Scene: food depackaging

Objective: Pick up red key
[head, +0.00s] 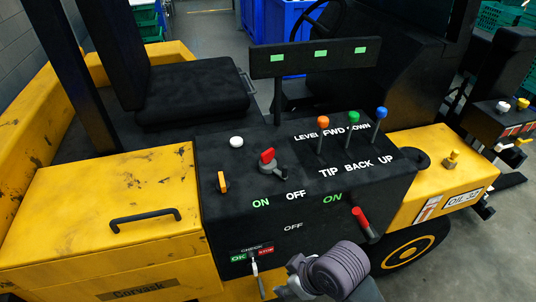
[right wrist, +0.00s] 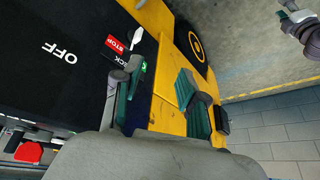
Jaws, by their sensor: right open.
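My right gripper (head: 290,286) is at the bottom of the head view, below and apart from the key, partly hidden by my own wrist. In the right wrist view its two green-grey fingers stand apart with nothing between them (right wrist: 162,100). One finger is near the OK/STOP label. A red piece (right wrist: 28,152) shows at the lower left there; I cannot tell what it is. My left gripper is not in the head view.
A small lever (head: 254,268) stands by the OK/STOP label. An orange lever (head: 323,121), a green lever (head: 353,117) and a blue lever (head: 381,113) rise behind.

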